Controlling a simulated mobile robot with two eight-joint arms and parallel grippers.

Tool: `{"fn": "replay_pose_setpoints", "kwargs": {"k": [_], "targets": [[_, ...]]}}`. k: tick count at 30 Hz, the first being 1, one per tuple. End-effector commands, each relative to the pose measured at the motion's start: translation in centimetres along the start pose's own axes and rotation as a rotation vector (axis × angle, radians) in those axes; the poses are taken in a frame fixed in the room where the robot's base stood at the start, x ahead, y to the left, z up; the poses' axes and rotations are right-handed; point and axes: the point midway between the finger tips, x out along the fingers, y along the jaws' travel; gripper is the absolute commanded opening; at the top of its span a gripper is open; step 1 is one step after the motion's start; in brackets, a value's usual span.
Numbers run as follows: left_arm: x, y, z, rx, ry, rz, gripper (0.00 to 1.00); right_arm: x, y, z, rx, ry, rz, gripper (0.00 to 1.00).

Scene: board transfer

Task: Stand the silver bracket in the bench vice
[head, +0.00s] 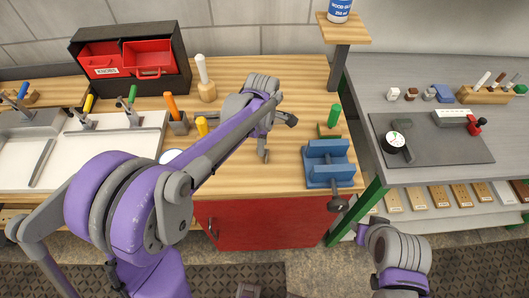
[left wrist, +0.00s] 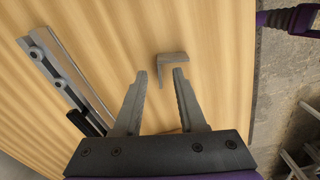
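The silver bracket (left wrist: 172,60) is a small L-shaped piece on the wooden bench top in the left wrist view. My left gripper (left wrist: 160,74) is open, its two fingers apart, with the bracket just beyond and between the fingertips. Nothing is held. In the head view my left gripper (head: 278,138) is over the bench, left of the vice; I cannot pick out the bracket there. The blue bench vice (head: 328,150) is at the bench's right front corner, its handle hanging over the front edge.
A green-handled tool (head: 333,116) stands behind the vice. A red-drawer box (head: 131,60) and several handled tools are at the back left. A grey table (head: 440,175) with a dark mat is on the right. A metal strip (left wrist: 62,70) lies left in the wrist view.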

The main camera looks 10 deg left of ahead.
Motion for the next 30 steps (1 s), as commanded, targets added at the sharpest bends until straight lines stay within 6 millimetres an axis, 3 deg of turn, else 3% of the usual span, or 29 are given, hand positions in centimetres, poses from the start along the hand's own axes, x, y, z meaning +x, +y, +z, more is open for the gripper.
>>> {"fn": "replay_pose_setpoints", "kwargs": {"k": [4,11,18,30], "targets": [[1.37,0.02,-0.02,0.000,0.000,0.000,0.40,0.05,0.00,0.06,0.000,-0.001,0.000,0.39],[1.49,0.00,-0.03,0.000,0.000,0.000,0.40,0.05,0.00,0.06,0.000,-0.001,0.000,0.39],[1.46,0.00,-0.03,0.000,0.000,0.000,0.00,0.05,0.00,0.06,0.000,-0.001,0.000,0.39],[1.45,0.00,-0.03,0.000,0.000,0.000,0.00,0.05,0.00,0.06,0.000,-0.001,0.000,0.39]]}}
